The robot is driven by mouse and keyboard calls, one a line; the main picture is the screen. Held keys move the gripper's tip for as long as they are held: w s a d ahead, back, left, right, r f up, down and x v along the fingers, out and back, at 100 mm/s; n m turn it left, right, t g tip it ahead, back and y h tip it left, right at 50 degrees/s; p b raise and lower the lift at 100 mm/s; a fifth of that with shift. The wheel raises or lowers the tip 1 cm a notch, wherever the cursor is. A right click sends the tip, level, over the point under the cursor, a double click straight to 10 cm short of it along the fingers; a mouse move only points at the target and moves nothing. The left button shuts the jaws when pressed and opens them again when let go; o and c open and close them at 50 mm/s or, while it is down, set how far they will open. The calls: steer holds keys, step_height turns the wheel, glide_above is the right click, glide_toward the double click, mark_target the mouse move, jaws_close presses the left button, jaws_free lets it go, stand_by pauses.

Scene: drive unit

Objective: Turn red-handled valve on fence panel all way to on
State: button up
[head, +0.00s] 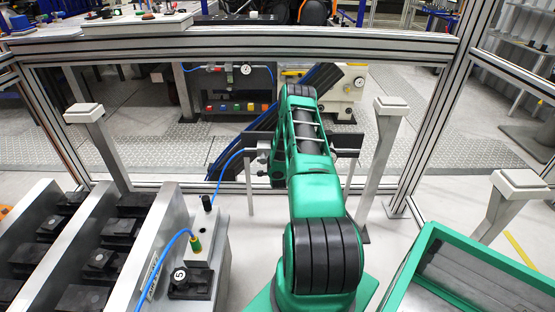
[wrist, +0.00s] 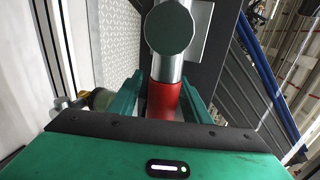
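In the wrist view a red handle (wrist: 163,100) sleeves a silver bar that ends in a round grey knob (wrist: 169,28). My gripper (wrist: 163,90) has one green finger on each side of the red part, very close to it. I cannot tell whether the fingers press on it. The lower end of the red part is hidden behind my gripper's body. In the head view my arm reaches away toward a dark panel (head: 260,140) on legs and hides my gripper and the red handle. The handle's on mark is not visible.
A metal fitting (head: 263,151) with a blue hose sits left of my arm. An aluminium frame (head: 240,45) crosses ahead. A grey rack of black parts (head: 95,245) stands at left, a green-rimmed bin (head: 404,275) at right. White-topped posts (head: 391,105) stand around.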

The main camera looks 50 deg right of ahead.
steer(key=v, duration=1)
steer(key=shift+s+a, duration=0.2)
steer(key=shift+a, duration=0.1)
steer(key=shift+r, duration=0.1)
